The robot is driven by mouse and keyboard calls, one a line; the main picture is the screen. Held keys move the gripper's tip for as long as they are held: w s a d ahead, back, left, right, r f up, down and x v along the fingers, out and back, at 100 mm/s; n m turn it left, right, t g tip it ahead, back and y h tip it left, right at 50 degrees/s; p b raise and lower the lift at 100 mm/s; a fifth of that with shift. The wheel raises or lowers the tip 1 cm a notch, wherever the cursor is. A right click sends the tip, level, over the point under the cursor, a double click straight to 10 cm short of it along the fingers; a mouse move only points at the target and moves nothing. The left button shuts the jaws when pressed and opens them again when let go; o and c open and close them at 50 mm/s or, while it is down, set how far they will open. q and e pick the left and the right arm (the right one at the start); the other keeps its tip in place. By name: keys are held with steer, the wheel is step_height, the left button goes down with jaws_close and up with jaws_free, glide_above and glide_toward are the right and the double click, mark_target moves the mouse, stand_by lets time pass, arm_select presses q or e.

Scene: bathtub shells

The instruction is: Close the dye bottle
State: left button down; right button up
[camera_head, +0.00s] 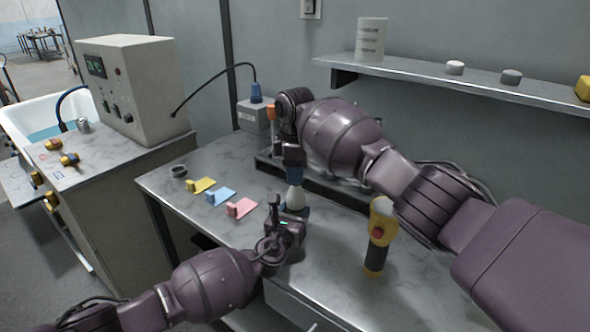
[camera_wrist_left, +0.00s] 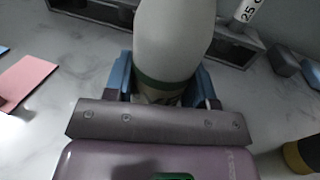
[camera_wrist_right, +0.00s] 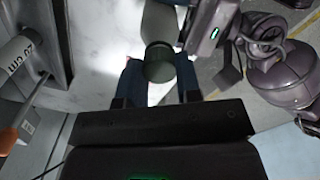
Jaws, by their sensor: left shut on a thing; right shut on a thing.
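The dye bottle is pale grey-white with a green band and stands upright at the middle of the bench in the head view (camera_head: 295,197). My left gripper (camera_head: 291,213) is shut around its lower body; the left wrist view shows the bottle (camera_wrist_left: 172,38) between the blue fingers. My right gripper (camera_head: 293,172) points down right above the bottle top. In the right wrist view it is shut on a dark green cap (camera_wrist_right: 159,64), with the grey bottle (camera_wrist_right: 160,25) in line beyond. The fingers hide the cap in the head view; I cannot tell whether it is seated.
Yellow (camera_head: 201,186), blue (camera_head: 221,195) and pink (camera_head: 241,207) tags lie left of the bottle, near a dark ring (camera_head: 179,171). A yellow-black handheld tool (camera_head: 377,250) stands at right. A dark rack (camera_head: 340,187) is behind. A shelf (camera_head: 440,79) runs above.

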steer(key=m, duration=1.2)
steer(key=shift+w, duration=0.1)
steer(key=m, duration=0.7)
steer(key=shift+d+m, duration=0.1)
steer(key=shift+m, duration=0.3)
steer(key=m, duration=2.2)
